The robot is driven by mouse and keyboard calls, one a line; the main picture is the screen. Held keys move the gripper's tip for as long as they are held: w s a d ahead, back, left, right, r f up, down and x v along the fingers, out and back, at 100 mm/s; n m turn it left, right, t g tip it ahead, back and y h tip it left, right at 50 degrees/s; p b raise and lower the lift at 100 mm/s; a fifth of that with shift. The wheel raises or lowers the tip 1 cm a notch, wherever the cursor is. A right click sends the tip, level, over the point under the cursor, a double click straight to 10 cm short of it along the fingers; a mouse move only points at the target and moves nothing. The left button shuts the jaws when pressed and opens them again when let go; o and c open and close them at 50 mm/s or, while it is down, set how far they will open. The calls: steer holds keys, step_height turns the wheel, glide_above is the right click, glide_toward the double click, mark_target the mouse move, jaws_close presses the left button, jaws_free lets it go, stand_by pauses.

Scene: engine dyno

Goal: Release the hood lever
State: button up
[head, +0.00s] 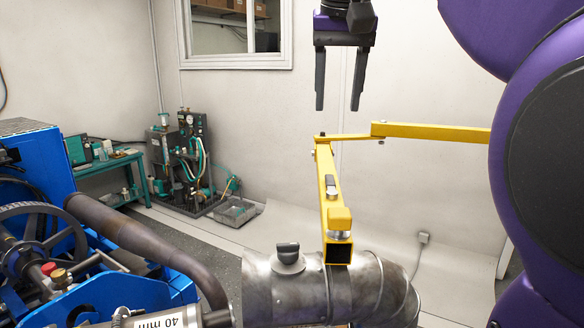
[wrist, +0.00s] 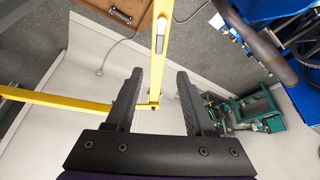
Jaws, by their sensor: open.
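My gripper (head: 337,107) is open and empty, fingers pointing down, in the upper middle of the head view. It also shows open in the wrist view (wrist: 159,78). Below it is a jointed yellow arm (head: 333,215). A small light and dark lever-like piece (head: 331,187) sits on this arm; it also shows in the wrist view (wrist: 161,36). The arm's near end is above a grey metal duct (head: 345,290). A black knob (head: 288,250) stands on the duct. I cannot tell which piece is the hood lever. My gripper appears apart from both.
A second yellow bar (head: 430,132) runs right from the arm's joint. A blue engine stand (head: 130,295) with a brown pipe (head: 130,235) is at left. A green bench (head: 105,165) and pump equipment (head: 190,165) stand by the wall. The floor behind the yellow arm looks clear.

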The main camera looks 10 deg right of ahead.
mark_target(330, 180)
steer(key=b+x, duration=0.3)
steer(key=x, duration=1.3)
steer(key=shift+d+b, duration=0.1)
steer(key=shift+b, duration=0.25)
jaws_close()
stand_by(0.5)
